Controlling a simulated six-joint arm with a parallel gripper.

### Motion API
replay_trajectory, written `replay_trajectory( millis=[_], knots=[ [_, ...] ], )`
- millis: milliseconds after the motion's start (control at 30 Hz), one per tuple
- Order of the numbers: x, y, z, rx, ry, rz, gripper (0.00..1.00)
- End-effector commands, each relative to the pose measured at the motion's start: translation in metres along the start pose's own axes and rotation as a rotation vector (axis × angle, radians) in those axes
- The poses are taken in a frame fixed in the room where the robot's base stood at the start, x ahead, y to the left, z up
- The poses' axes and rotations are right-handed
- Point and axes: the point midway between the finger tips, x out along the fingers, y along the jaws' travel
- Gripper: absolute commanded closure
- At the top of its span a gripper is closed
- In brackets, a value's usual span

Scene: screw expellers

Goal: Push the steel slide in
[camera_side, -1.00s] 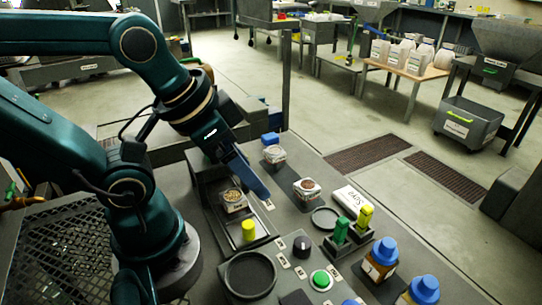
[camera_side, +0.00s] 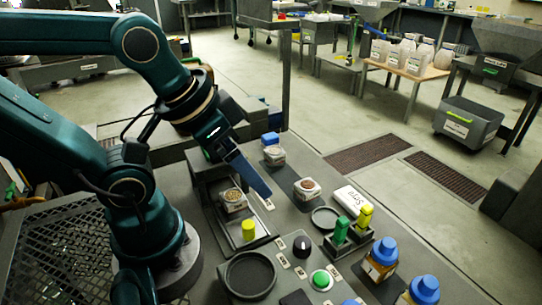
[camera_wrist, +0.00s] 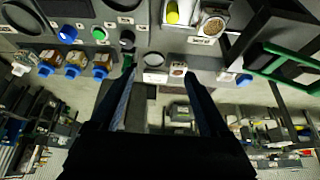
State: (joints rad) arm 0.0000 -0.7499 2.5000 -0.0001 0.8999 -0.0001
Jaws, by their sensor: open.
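The steel slide (camera_side: 264,221) lies in a recess of the grey bench, pulled partly out toward the front. The knob (camera_wrist: 172,12) and cup (camera_wrist: 213,24) show at the top of the wrist view. My gripper (camera_side: 263,188) is open and empty, above and to the right of the slide, apart from the knob. In the wrist view its two fingers (camera_wrist: 160,75) point away with a gap between them. My gripper hides part of the slide's surroundings in the side view.
Two white cups (camera_side: 307,189) (camera_side: 274,155) stand to the right and behind. A white box (camera_side: 350,198), green and yellow markers (camera_side: 341,230), blue-capped jars (camera_side: 381,258), a black dial (camera_side: 302,245) and a green button (camera_side: 321,280) occupy the right and front.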

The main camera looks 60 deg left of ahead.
Motion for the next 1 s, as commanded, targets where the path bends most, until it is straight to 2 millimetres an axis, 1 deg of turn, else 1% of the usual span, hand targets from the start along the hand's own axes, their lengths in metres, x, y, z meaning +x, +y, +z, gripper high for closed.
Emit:
replay_trajectory(
  millis=[33, 67, 133, 200, 333, 467, 667, 800, 1000],
  knots=[
    [0.0, 0.0, 0.0, 0.001, 0.0, 0.0, 0.36],
    [0.0, 0.0, 0.0, 0.005, 0.0, 0.0, 0.41],
    [0.0, -0.001, 0.002, 0.032, -0.012, -0.003, 0.41],
    [-0.004, -0.004, 0.0, 0.097, -0.027, -0.016, 0.41],
    [-0.002, -0.007, -0.002, 0.224, -0.13, -0.027, 0.41],
    [0.006, -0.009, -0.004, 0.363, -0.266, -0.024, 0.41],
    [0.028, -0.008, -0.004, 0.576, -0.495, -0.004, 0.41],
    [0.047, -0.006, -0.001, 0.699, -0.646, 0.015, 0.41],
    [0.07, -0.001, 0.01, 0.787, -0.788, 0.03, 0.41]
  ],
)
